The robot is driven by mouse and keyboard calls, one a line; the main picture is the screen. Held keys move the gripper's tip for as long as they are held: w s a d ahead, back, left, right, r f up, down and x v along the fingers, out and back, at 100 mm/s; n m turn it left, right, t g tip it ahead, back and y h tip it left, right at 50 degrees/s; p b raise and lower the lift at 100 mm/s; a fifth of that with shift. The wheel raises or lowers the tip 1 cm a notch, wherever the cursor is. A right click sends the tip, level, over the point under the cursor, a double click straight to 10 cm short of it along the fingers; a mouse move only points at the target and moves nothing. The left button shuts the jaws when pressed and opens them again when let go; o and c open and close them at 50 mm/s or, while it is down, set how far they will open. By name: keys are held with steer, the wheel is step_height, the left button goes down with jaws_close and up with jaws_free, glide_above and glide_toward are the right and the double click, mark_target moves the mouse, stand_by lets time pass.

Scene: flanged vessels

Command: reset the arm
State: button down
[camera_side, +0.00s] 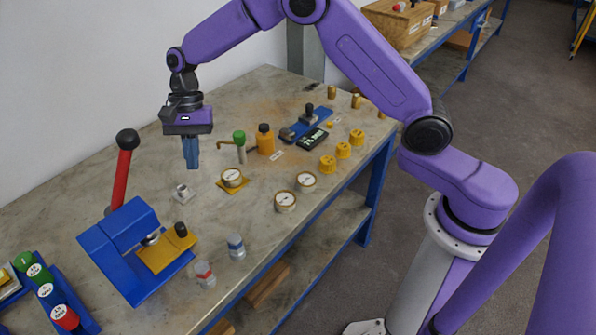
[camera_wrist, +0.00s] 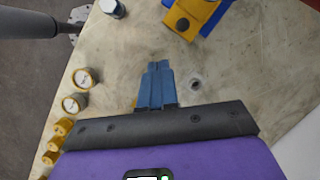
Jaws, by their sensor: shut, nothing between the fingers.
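My gripper (camera_side: 192,165) hangs above the worktable (camera_side: 130,182) in the side view, pointing down with its blue fingers together. The fingers are shut and hold nothing. In the wrist view the gripper (camera_wrist: 158,66) also shows its blue fingers closed side by side, over bare tabletop. A small metal fitting (camera_side: 183,192) stands on the table below and a little left of the fingers in the side view; in the wrist view this fitting (camera_wrist: 196,84) is right of the fingertips. The fingers are apart from everything on the table.
A blue press (camera_side: 130,245) with a red lever (camera_side: 121,175) stands front left. A dial gauge (camera_side: 232,178) on a yellow plate, an orange bottle (camera_side: 265,140) and a green-capped part (camera_side: 239,140) stand right of the fingers. Two gauges (camera_side: 286,201) and several yellow caps (camera_side: 327,163) line the front edge.

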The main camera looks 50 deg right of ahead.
steer(key=s+d+r+n+h, duration=0.1)
steer(key=s+d+r+n, duration=0.3)
steer(key=s, duration=0.5)
steer(key=s+d+r+n+t+h, duration=0.1)
steer(key=s+d+n, duration=0.1)
steer(key=s+n, duration=0.55)
steer(key=s+d+r+n, duration=0.3)
steer(key=s+n, duration=0.1)
steer(key=s, duration=0.6)
steer(key=s+d+f+n+t, duration=0.1)
steer(key=s+d+n, duration=0.5)
steer(key=s, duration=0.3)
steer(key=shift+d+f+h, duration=0.15)
steer(key=shift+d+h, duration=0.15)
steer(key=shift+d, duration=0.4)
